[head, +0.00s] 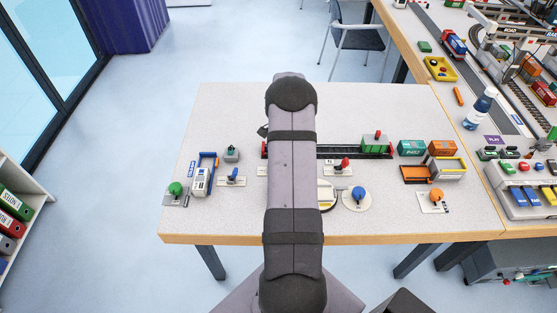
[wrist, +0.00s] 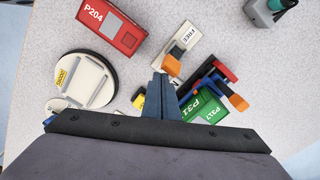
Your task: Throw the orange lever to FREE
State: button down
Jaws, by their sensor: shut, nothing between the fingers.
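In the wrist view an orange lever (wrist: 173,66) stands on a white plate (wrist: 190,38) with FREE printed at its upper-right end. The orange knob leans to the lower left, away from that lettering. My gripper (wrist: 161,78) is shut and empty, its blue-grey fingertips just below and left of the knob. I cannot tell whether they touch it. In the head view an orange-knobbed lever (head: 436,195) shows on a plate at the table's front right; I cannot tell whether it is the same one. My arm hides my gripper there.
A grey box (wrist: 265,10) stands at the top right. Bare table lies between them.

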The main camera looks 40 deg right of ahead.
jog(key=shift+w+a, duration=1.1)
jog(key=shift+s+d, duration=0.15)
jog(key=shift+s+d, duration=0.25)
jog(key=shift+r, duration=0.1)
jog(key=shift+r+p, duration=2.4)
jog(key=shift+r, duration=1.05)
